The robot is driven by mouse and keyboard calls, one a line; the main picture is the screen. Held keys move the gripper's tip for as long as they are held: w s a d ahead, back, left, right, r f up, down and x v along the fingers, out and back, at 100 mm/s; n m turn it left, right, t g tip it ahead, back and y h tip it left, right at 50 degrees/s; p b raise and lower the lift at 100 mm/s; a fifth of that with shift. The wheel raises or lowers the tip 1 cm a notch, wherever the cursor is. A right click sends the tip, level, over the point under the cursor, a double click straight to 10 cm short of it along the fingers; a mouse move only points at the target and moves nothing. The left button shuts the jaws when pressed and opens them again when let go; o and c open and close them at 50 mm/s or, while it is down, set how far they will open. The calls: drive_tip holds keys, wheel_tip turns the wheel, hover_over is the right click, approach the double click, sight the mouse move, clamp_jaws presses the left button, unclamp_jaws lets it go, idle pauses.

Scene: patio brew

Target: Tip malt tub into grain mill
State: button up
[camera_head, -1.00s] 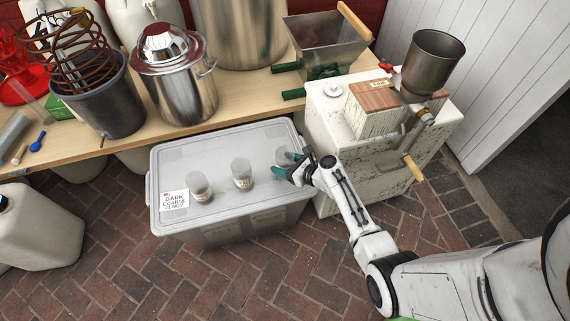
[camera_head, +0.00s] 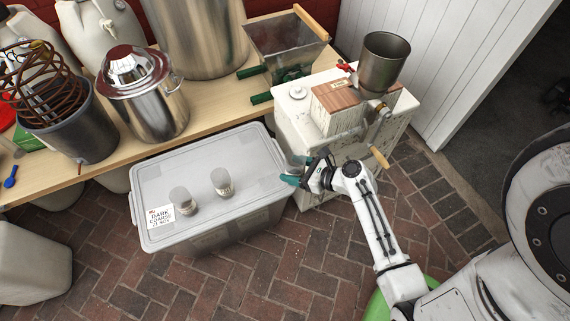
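My gripper (camera_head: 297,171), with teal fingertips, is at the right edge of the grey lidded bin (camera_head: 254,170). A small pale, clear tub (camera_head: 297,160) shows between the fingers, partly hidden by them. Two similar clear tubs stand upright on the bin lid, one at left (camera_head: 183,203) and one at the middle (camera_head: 222,184). The grain mill (camera_head: 385,62) has a round metal hopper and a crank with a wooden handle. It is fixed to a wooden block on a worn white cabinet, above and right of my gripper. The inside of the hopper is mostly hidden.
The white cabinet (camera_head: 290,125) stands right behind my gripper. The mill's wooden crank handle (camera_head: 379,157) sticks out to the right of it. A wooden bench (camera_head: 215,112) holds a steel pot (camera_head: 143,95) and a box-shaped hopper with green parts (camera_head: 289,45). Brick floor is clear in front.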

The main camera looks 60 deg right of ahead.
sight(286, 159)
drive_tip(key=shift+s+r+p, duration=0.2)
drive_tip(key=shift+r+p, duration=0.45)
drive_tip(key=shift+r, duration=0.15)
wheel_tip(286, 159, up, 5)
drive_tip(key=p, duration=0.5)
drive_tip(key=shift+f, duration=0.25)
drive_tip(key=shift+a+f, duration=0.15)
drive_tip(key=shift+a, duration=0.15)
drive_tip(key=a+f, duration=0.1)
drive_tip(key=a, duration=0.5)
drive_tip(key=shift+w+f, duration=0.15)
drive_tip(key=shift+f, duration=0.1)
drive_tip(key=w+a+r, duration=0.3)
drive_tip(key=w+a, duration=0.1)
drive_tip(key=a, duration=0.3)
drive_tip(key=w+a+r, duration=0.4)
drive_tip(key=w+a, duration=0.1)
drive_tip(key=a, duration=0.3)
drive_tip(key=shift+r, duration=0.15)
